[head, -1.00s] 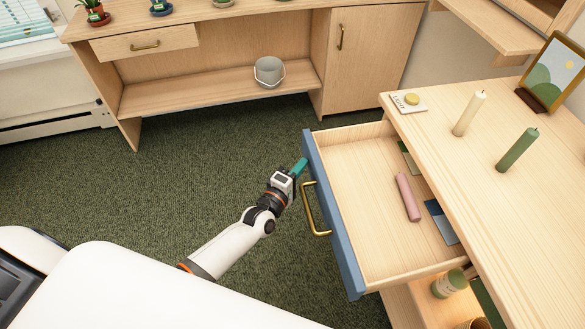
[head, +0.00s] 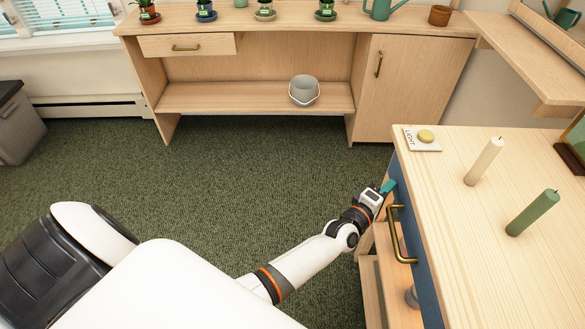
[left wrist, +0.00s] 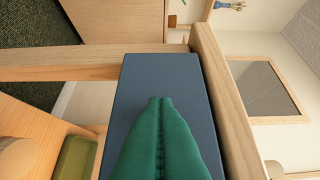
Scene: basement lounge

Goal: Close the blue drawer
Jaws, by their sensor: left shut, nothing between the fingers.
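The blue drawer (head: 427,283) shows its blue front under the pale desk top's left edge, with its inside hidden. It looks flush or nearly flush with the desk; any small gap cannot be told. Its brass handle (head: 397,236) sticks out to the left. My left gripper (head: 388,186) is shut and empty, its teal fingertips at the far end of the drawer front, beyond the handle. In the left wrist view the shut fingers (left wrist: 161,100) are against or very close to the blue front (left wrist: 175,72). My right gripper is not in view.
The desk top (head: 455,200) holds a cream candle (head: 484,162), a green candle (head: 532,213) and a light switch plate (head: 416,138). An open shelf lies below the drawer. A wooden bench with a grey bucket (head: 304,90) stands at the back. Green carpet (head: 250,160) is clear between.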

